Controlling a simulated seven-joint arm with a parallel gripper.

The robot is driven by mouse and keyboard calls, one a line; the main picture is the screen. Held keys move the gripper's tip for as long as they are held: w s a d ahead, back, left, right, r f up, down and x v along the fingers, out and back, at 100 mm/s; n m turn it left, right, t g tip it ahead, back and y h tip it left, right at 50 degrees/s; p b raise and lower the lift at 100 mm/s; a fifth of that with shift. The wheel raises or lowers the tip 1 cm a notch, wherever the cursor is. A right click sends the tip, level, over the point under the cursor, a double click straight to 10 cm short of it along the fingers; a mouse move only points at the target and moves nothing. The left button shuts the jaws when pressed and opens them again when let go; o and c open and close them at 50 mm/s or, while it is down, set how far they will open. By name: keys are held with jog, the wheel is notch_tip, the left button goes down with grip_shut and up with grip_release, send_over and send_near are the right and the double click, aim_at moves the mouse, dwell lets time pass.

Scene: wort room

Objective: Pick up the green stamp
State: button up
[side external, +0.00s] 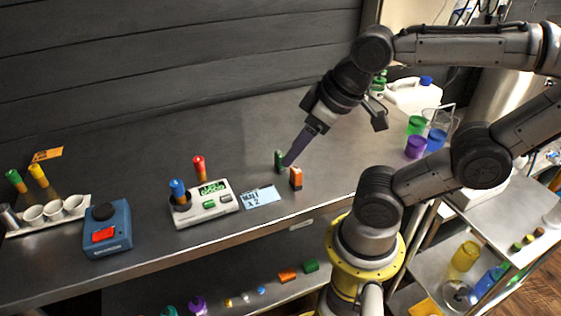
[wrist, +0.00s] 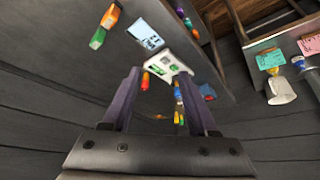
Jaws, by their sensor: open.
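A small green stamp (side external: 279,161) stands upright on the grey bench in the side view, beside an orange stamp (side external: 296,178). In the wrist view the green stamp (wrist: 97,38) is at the upper left, next to the orange stamp (wrist: 109,17). My gripper (side external: 288,162) reaches down from the upper right, its purple finger end appearing close to the green stamp. In the wrist view my gripper (wrist: 160,77) has its two purple fingers wide apart, with the green stamp outside them, left of the left finger. Whether a finger touches it is unclear.
A white device (side external: 207,205) with red and blue stamps and a blue card (side external: 260,197) are left of the gripper. A blue box (side external: 107,229) and a white cup tray (side external: 48,214) are farther left. Coloured beakers (side external: 415,147) and a jug (side external: 412,95) stand right.

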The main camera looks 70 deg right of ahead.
dwell(0.3)
jog(key=m+g+h, duration=0.1)
jog(key=m+g, duration=0.4)
jog(key=m, duration=0.4)
send_over(281, 153)
jog(key=a, duration=0.1)
notch_tip(281, 153, down, 3)
jog(key=f, duration=0.9)
jog(key=d+f, duration=0.1)
jog(key=f, duration=0.4)
jog(key=shift+w, duration=0.1)
jog(key=shift+r, duration=0.1)
grip_shut()
